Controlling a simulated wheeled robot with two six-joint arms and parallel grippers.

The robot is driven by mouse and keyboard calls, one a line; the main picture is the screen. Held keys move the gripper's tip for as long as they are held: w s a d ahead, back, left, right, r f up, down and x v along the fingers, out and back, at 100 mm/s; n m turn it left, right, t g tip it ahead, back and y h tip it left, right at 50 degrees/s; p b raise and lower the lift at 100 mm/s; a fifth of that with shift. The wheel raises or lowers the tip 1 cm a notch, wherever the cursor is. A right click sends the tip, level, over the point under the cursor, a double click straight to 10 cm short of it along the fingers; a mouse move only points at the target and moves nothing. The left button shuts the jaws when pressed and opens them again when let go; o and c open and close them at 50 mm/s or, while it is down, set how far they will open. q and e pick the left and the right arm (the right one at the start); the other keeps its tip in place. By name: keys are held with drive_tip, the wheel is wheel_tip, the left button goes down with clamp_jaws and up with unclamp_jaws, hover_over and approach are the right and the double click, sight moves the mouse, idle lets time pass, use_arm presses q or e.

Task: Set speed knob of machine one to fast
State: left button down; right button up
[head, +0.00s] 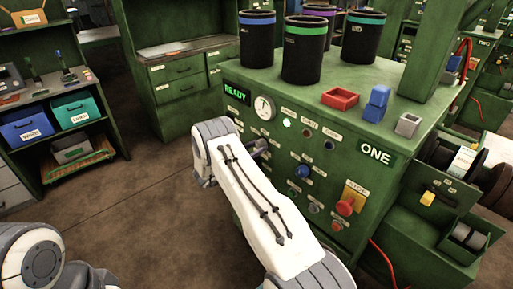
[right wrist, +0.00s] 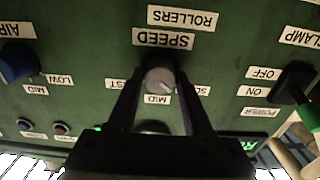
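The speed knob (right wrist: 160,77) is a round grey knob on the green panel of machine one (head: 375,154), below its SPEED label in the upside-down right wrist view. A white mark on its face points toward MID, leaning to the SLOW side. My right gripper (right wrist: 160,75) has a dark finger on each side of the knob, with little or no gap; I cannot tell whether they touch it. In the head view the right gripper (head: 262,146) is at the panel front and my right arm hides part of the panel. My left gripper is out of view.
A blue AIR knob (right wrist: 17,62) and a clamp switch (right wrist: 294,82) flank the speed knob. A red stop button (head: 345,207) sits lower on the panel. Black bins (head: 303,50) and a red tray (head: 340,97) stand on top. The floor to the left is open.

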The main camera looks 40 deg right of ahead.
clamp_jaws()
drive_tip(key=shift+f+m+b, duration=0.2)
drive_tip(key=shift+m+b, duration=0.8)
drive_tip(key=shift+b, duration=0.2)
drive_tip(key=m+b, duration=0.9)
drive_tip(key=b, duration=0.1)
drive_tip(key=shift+f, duration=0.15)
drive_tip(key=m+b, duration=0.7)
drive_tip(key=b, duration=0.6)
drive_tip(key=shift+m, duration=0.4)
drive_tip(key=shift+r+m+b, duration=0.25)
drive_tip(key=shift+m+b, duration=0.35)
drive_tip(key=shift+b, duration=0.15)
drive_tip(key=o, duration=1.2)
unclamp_jaws()
